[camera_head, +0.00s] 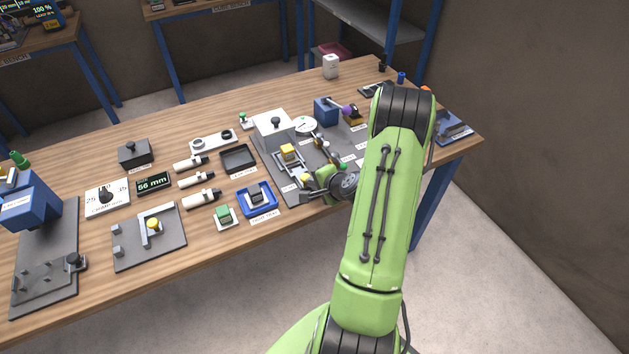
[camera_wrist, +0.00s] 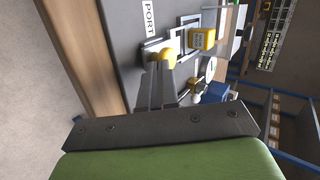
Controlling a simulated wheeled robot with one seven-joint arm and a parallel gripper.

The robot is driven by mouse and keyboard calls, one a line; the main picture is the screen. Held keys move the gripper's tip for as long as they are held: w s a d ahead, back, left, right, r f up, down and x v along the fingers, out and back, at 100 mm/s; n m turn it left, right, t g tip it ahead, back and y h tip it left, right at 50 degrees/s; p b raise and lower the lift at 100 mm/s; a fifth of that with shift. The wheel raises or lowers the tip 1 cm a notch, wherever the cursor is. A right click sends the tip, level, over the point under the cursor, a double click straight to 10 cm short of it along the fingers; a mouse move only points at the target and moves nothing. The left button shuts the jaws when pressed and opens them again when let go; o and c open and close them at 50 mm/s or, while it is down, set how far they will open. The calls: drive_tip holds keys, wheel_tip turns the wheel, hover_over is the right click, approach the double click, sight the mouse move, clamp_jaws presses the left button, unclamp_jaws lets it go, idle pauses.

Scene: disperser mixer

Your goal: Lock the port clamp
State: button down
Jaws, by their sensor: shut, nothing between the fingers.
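The port clamp (camera_wrist: 180,45) is a metal frame linkage on a grey plate, beside a label reading PORT (camera_wrist: 149,17). A rounded yellow tip (camera_wrist: 166,54) shows at its near end, and a yellow block (camera_wrist: 202,38) sits beyond it. In the head view the yellow block (camera_head: 288,152) and the clamp's metal frame (camera_head: 291,165) are on the left part of the plate. My gripper (camera_wrist: 160,68) is shut and empty, with its fingertips right at the rounded yellow tip. I cannot tell whether they touch.
The grey plate (camera_head: 265,158) also carries a round white dial (camera_head: 305,124) and a blue block (camera_head: 326,110). A blue tray (camera_head: 258,208), a dark tray (camera_head: 238,158) and a green button (camera_head: 225,214) lie to the left. The table's front edge is close below the plate.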

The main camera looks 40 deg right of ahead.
sight(308, 175)
drive_tip(key=w, duration=0.2)
drive_tip(key=w+d+p, duration=0.1)
drive_tip(key=w, duration=0.1)
drive_tip(key=shift+w+d+r, duration=0.1)
drive_tip(key=shift+w+d, duration=0.05)
drive_tip(key=shift+w, duration=0.05)
drive_tip(key=shift+s, duration=0.1)
